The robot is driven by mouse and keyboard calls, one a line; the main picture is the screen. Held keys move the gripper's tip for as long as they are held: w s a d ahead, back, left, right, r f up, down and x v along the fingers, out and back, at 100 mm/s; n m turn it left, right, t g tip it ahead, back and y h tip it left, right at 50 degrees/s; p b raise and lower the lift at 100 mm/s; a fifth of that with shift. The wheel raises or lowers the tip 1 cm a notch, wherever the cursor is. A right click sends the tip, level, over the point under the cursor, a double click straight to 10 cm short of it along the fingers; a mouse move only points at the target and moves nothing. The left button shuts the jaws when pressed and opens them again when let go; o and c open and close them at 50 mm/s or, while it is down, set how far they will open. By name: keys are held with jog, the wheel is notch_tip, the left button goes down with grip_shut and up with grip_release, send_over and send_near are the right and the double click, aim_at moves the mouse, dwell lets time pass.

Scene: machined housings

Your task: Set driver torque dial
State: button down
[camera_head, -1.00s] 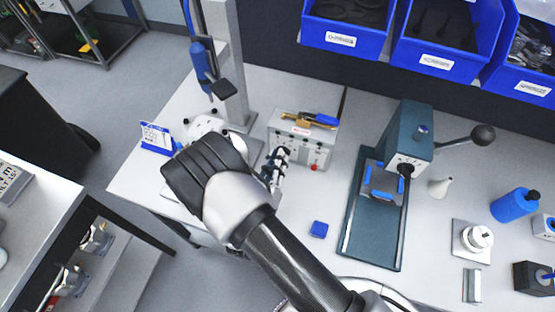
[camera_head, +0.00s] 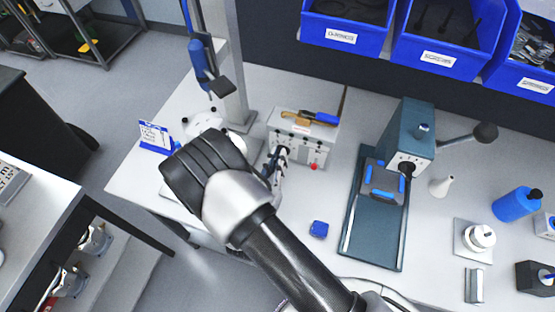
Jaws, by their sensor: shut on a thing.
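The grey controller box (camera_head: 327,140) stands on the bench near the middle, with small knobs and a red button (camera_head: 314,166) on its front face. A blue and tan hand tool (camera_head: 310,119) lies on top of it. My gripper (camera_head: 281,152) is at the left part of that face, shut on the torque dial there. The fingers hide the dial, so its setting cannot be read. My forearm and dark wrist cover the bench left of the box. A blue driver (camera_head: 202,62) hangs on the grey column behind.
A green arbor press (camera_head: 372,240) stands to the right, its lever reaching further right. A blue-framed sign (camera_head: 155,137) stands at left. Blue bins (camera_head: 437,60) hang at the back.

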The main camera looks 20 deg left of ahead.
jog(key=shift+d+m+b, duration=0.1)
jog(key=shift+m+b, duration=0.2)
jog(key=shift+m, duration=0.8)
jog(key=c, duration=1.7)
grip_release()
jog(key=shift+o, duration=0.2)
jog(key=shift+s, duration=0.15)
jog(key=s, duration=0.4)
jog(key=s+d, duration=0.1)
jog(key=s, duration=0.6)
jog(key=shift+s+d, duration=0.15)
jog(key=shift+s, duration=0.2)
jog(key=shift+w+r, duration=0.1)
